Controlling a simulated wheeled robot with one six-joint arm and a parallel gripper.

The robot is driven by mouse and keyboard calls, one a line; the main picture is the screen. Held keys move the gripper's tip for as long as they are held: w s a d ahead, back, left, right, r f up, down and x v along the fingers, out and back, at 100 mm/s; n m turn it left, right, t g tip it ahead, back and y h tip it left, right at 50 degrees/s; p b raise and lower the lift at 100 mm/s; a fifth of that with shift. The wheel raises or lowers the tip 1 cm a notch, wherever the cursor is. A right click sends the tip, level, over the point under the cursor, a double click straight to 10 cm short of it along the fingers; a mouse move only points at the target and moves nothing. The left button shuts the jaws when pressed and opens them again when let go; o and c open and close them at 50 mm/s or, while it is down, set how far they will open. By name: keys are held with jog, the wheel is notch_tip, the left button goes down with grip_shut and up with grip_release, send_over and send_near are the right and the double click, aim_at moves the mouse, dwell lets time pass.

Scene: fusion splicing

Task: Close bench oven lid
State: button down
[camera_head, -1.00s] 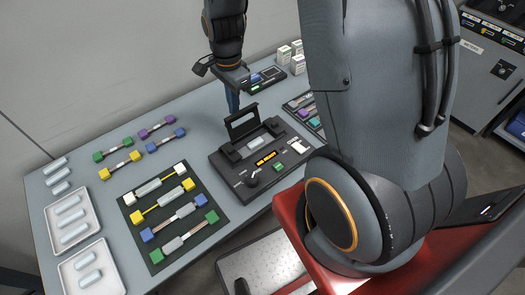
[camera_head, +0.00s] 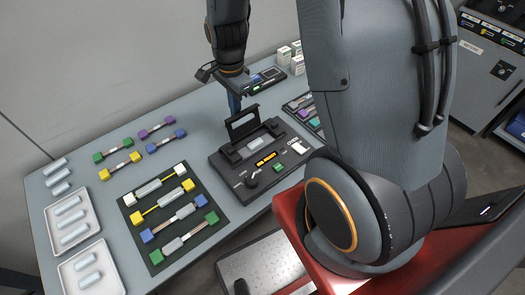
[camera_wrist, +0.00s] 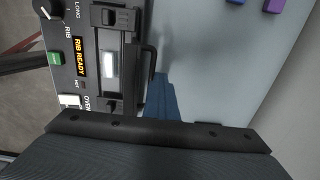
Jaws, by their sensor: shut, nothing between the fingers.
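The bench oven (camera_head: 228,168) is a dark box on the table, and its left side shows in the wrist view (camera_wrist: 85,20). Its lid (camera_head: 242,123) stands raised at the back edge as a dark frame; in the wrist view the lid (camera_wrist: 149,62) is seen nearly edge-on. My gripper (camera_head: 234,104) is shut and empty, pointing down just behind the raised lid. In the wrist view my blue-grey fingers (camera_wrist: 162,92) are close beside the lid; I cannot tell whether they touch it.
A dark mat (camera_head: 133,221) with several coloured-end fibre pieces lies left of the oven. White trays (camera_head: 102,226) are at far left. A small device (camera_head: 270,77) and white boxes (camera_head: 284,54) stand behind.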

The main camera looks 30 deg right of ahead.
aim_at(243, 113)
jog(key=shift+s+d+f, duration=0.15)
jog(key=shift+s, duration=0.6)
jog(key=shift+s+d+f, duration=0.1)
jog(key=shift+s, duration=0.6)
jog(key=shift+s+d+p, duration=0.15)
jog(key=shift+p, duration=0.2)
jog(key=shift+s+r, duration=0.15)
jog(key=shift+s, duration=0.35)
jog(key=shift+s+d+p, duration=0.15)
jog(key=shift+s+p, duration=0.2)
jog(key=shift+s, duration=0.35)
jog(key=shift+s+d+p, duration=0.15)
jog(key=shift+s+p, duration=0.2)
jog(key=shift+s, duration=0.35)
notch_tip(243, 113, up, 7)
jog(key=w+p, duration=0.1)
jog(key=p, duration=0.5)
jog(key=shift+w+a, duration=0.15)
